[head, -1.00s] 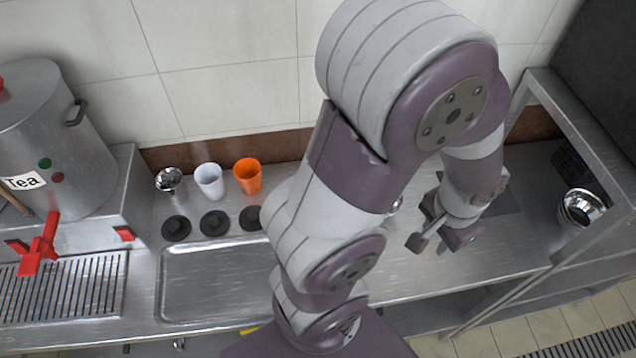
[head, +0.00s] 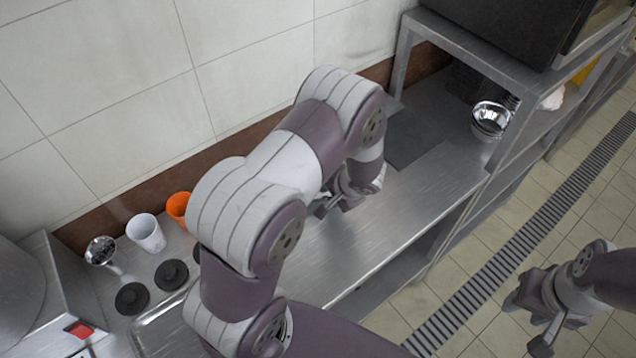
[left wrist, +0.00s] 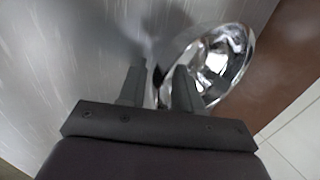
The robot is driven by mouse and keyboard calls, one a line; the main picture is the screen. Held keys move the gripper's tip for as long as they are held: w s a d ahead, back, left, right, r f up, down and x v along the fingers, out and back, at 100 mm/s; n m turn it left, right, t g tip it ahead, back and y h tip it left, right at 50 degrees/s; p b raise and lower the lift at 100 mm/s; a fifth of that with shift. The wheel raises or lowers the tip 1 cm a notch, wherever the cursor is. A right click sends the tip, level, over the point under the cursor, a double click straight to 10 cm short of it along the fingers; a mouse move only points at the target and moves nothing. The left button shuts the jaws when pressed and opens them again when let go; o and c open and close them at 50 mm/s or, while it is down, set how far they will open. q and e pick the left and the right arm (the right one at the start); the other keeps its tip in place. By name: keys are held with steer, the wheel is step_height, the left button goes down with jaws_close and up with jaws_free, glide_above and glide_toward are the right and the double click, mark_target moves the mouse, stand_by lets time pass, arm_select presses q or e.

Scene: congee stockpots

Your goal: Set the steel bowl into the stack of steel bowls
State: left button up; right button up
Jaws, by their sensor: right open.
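The steel bowl (left wrist: 222,62) shows in the left wrist view, shiny and round, close to the brown backsplash. My arm hides it in the head view. My left gripper (head: 335,205) is low over the counter; its fingers (left wrist: 158,85) are apart, with the bowl's near edge between and behind them. Contact cannot be told. The stack of steel bowls (head: 490,119) stands at the counter's right end, beneath the raised shelf. My right gripper (head: 535,318) is open and empty over the floor at lower right.
A steel shelf frame (head: 402,55) stands around the stack. A dark mat (head: 408,140) lies left of it. A white cup (head: 146,233), orange cup (head: 178,207), small metal cup (head: 101,251) and black lids (head: 132,298) are at left. The middle counter is clear.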

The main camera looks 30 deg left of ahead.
arm_select(q)
steer(key=shift+w+a+f, duration=0.1)
steer(key=shift+w+f, duration=0.05)
steer(key=shift+f, duration=0.15)
jaws_close()
steer(key=shift+r, duration=0.1)
steer(key=r, duration=0.4)
steer(key=shift+w+r, duration=0.2)
steer(key=shift+w, duration=0.05)
steer(key=w+d+r+b, duration=0.1)
steer(key=w+d+r, duration=0.5)
steer(key=w, duration=0.3)
steer(key=n+g, duration=0.2)
steer(key=n, duration=0.3)
glide_above(355, 211)
step_height(355, 211, down, 9)
steer(key=shift+w+a+r, duration=0.1)
steer(key=shift+r, duration=0.1)
